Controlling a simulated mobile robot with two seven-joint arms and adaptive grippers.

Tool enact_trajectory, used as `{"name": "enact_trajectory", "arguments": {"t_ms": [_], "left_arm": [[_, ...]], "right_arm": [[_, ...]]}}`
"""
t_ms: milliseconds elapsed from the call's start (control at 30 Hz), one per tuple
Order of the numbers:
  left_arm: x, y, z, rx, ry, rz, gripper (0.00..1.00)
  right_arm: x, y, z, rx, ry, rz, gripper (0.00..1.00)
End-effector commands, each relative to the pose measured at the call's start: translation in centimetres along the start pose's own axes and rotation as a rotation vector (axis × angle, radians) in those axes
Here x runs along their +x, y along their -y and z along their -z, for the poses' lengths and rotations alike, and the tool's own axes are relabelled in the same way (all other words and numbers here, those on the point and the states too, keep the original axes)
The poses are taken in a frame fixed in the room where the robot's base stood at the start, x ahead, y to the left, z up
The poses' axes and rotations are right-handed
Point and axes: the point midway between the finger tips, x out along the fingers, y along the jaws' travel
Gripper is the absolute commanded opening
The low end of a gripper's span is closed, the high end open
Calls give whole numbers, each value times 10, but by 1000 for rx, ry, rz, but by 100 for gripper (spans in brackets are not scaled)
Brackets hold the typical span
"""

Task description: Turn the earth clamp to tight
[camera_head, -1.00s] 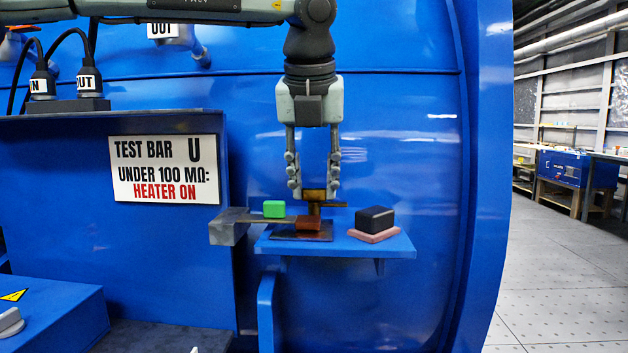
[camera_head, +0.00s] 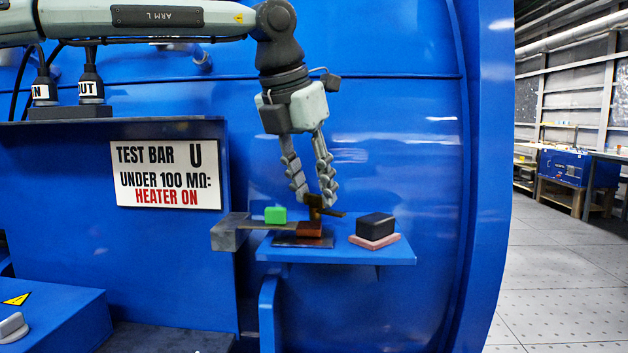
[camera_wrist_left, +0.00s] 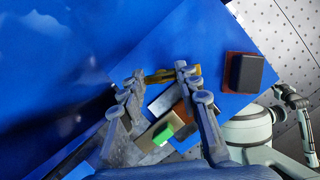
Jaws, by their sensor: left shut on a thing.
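The earth clamp (camera_head: 314,214) has a brass-coloured bar handle standing on a reddish-brown block on a small blue shelf. My left gripper (camera_head: 314,200) points down from above, tilted, with its fingertips at the handle. It is shut on the handle, whose bar sticks out to the right of the fingers. In the left wrist view the yellowish handle (camera_wrist_left: 158,76) lies between the two fingertips. The block is partly hidden there by a finger.
A green block (camera_head: 275,215) sits on a grey bar left of the clamp. A black box (camera_head: 375,226) on a pinkish base stands at the right of the blue shelf (camera_head: 340,255). A white test sign (camera_head: 165,175) is on the blue housing at left.

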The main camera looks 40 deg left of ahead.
Motion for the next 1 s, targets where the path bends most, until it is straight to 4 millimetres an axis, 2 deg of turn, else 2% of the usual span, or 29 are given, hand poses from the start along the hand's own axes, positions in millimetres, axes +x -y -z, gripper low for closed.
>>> {"name": "enact_trajectory", "arguments": {"t_ms": [233,400,500,667,1000], "left_arm": [[-3,-2,-1,213,-2,93,4],[-1,-2,-1,362,-2,155,4],[-1,-3,-1,448,-2,190,4],[1,-4,-1,586,-2,247,4],[2,-5,-2,825,-3,344,4]], "right_arm": [[25,5,-14,6,17,17,0],[53,6,-42,-26,48,8,0],[62,6,-52,-39,56,5,0],[68,6,-59,-47,62,3,0],[69,6,-60,-48,62,2,0]]}}
